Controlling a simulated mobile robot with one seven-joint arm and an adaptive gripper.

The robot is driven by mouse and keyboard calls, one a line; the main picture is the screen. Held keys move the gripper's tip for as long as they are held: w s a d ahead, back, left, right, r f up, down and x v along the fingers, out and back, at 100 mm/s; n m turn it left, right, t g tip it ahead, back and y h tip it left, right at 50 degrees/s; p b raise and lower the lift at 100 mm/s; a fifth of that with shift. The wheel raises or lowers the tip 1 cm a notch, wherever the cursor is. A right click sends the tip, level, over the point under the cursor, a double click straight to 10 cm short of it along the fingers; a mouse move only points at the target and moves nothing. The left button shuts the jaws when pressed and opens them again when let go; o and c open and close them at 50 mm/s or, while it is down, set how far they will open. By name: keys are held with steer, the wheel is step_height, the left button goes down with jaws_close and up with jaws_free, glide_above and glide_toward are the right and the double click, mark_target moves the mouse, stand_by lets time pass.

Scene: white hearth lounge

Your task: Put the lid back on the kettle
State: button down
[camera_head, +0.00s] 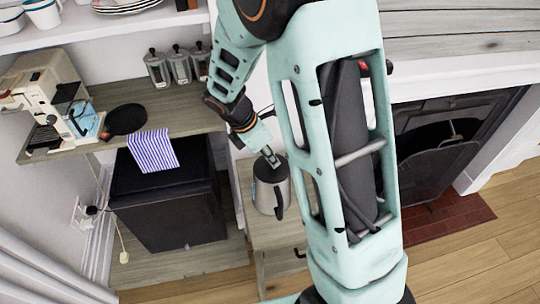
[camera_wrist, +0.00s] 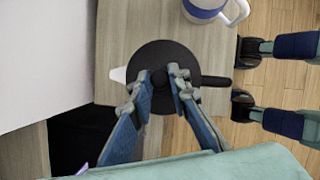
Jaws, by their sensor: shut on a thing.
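The kettle (camera_head: 272,192) is a grey upright jug with a black handle, standing on a small wooden cabinet in the head view. In the wrist view its black handle (camera_wrist: 217,81) sticks out to the right and its pale spout (camera_wrist: 118,74) to the left. The round black lid (camera_wrist: 158,52) covers the kettle's top from above. My gripper (camera_wrist: 159,80) is shut on the lid's knob, and it also shows over the kettle in the head view (camera_head: 271,158). I cannot tell whether the lid rests on the rim or hangs just above it.
A white mug with a blue band (camera_wrist: 205,10) stands near the kettle on the cabinet top (camera_wrist: 120,35). A counter (camera_head: 185,118) at left holds a coffee machine (camera_head: 45,90), canisters (camera_head: 180,65) and a striped cloth (camera_head: 152,150). A fireplace (camera_head: 435,150) is at right.

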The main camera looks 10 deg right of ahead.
steer(key=c, duration=1.7)
jaws_free()
steer(key=shift+c, duration=0.2)
steer(key=shift+o, duration=0.4)
steer(key=o, duration=0.4)
steer(key=shift+r, duration=0.15)
steer(key=shift+r+p, duration=3.15)
steer(key=shift+r, duration=0.25)
